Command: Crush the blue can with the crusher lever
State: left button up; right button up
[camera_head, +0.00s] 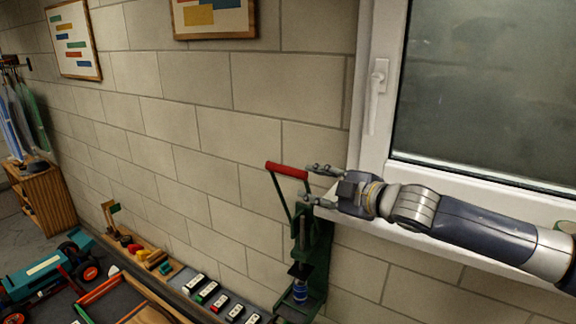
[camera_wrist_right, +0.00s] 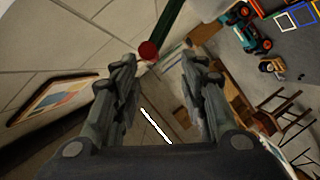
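The green can crusher (camera_head: 318,250) stands against the block wall below the window. Its lever is raised, with a red handle (camera_head: 287,171) at the top. The blue can (camera_head: 300,290) stands upright low in the crusher, under its dark press plate. My right gripper (camera_head: 308,186) is open and empty at the right end of the red handle. In the right wrist view the round end of the red handle (camera_wrist_right: 148,50) shows in the gap near the two fingertips (camera_wrist_right: 160,70); I cannot tell whether they touch it. My left gripper is not in view.
The window sill (camera_head: 450,240) runs under my right arm. Left of the crusher, a bench (camera_head: 180,283) along the wall carries several small boxes (camera_head: 207,292) and toys. A teal toy vehicle (camera_head: 35,275) stands at the lower left. Framed pictures (camera_head: 74,40) hang on the wall.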

aim_at(295, 172)
jog(key=p+x, duration=0.1)
jog(key=x, duration=0.2)
jog(key=r+p+x, duration=0.1)
jog(key=x, duration=0.2)
jog(key=p+x, duration=0.1)
jog(key=x, duration=0.1)
jog(key=shift+w+a+r, duration=0.15)
jog(key=shift+w+r, duration=0.05)
jog(key=shift+w, duration=0.4)
jog(key=shift+p+x, duration=0.4)
jog(key=shift+x, duration=0.4)
jog(key=shift+f, duration=0.1)
jog(key=shift+c, duration=0.4)
jog(key=shift+s, duration=0.1)
grip_shut()
